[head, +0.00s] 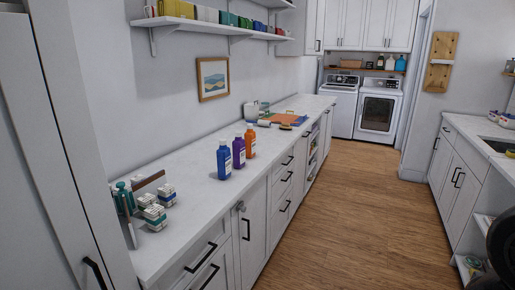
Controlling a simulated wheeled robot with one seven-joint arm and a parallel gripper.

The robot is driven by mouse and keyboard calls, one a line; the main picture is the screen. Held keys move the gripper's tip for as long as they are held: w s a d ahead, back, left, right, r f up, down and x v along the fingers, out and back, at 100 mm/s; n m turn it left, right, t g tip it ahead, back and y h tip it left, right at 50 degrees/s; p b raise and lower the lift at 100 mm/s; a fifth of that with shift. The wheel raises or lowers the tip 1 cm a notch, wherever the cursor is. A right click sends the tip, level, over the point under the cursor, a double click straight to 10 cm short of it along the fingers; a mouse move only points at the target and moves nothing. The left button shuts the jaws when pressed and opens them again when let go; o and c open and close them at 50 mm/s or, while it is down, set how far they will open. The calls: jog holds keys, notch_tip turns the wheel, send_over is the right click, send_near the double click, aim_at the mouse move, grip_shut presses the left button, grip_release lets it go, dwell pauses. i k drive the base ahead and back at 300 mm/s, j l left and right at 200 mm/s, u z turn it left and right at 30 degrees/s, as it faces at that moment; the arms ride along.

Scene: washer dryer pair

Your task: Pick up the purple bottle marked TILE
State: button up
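A purple bottle (239,153) stands upright on the long white counter (190,237) on the left side of the room. It has a pale label, too small to read here, so I cannot confirm the word TILE. It is the middle one of three similar bottles in a slanting row. A blue bottle (224,160) stands nearer, to its left, and an orange bottle (250,141) stands farther, to its right. All three look upright and apart. My gripper is not visible in the head view.
Small boxes and teal bottles (124,197) crowd the counter's near end. An orange board and other items (284,118) lie beyond the bottles. A loaded shelf (210,27) hangs above. The wooden floor (330,210) between the counters is clear, up to the washer and dryer (377,112).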

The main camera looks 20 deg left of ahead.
aim_at(238, 144)
jog(key=i, duration=1.9)
jog(key=i+u, duration=0.25)
jog(key=i, duration=0.15)
jog(key=i+l+u, duration=0.25)
jog(key=i, duration=0.15)
jog(key=i+l+u, duration=0.15)
jog(key=i+u, duration=0.15)
jog(key=u, duration=0.75)
jog(key=i, duration=0.05)
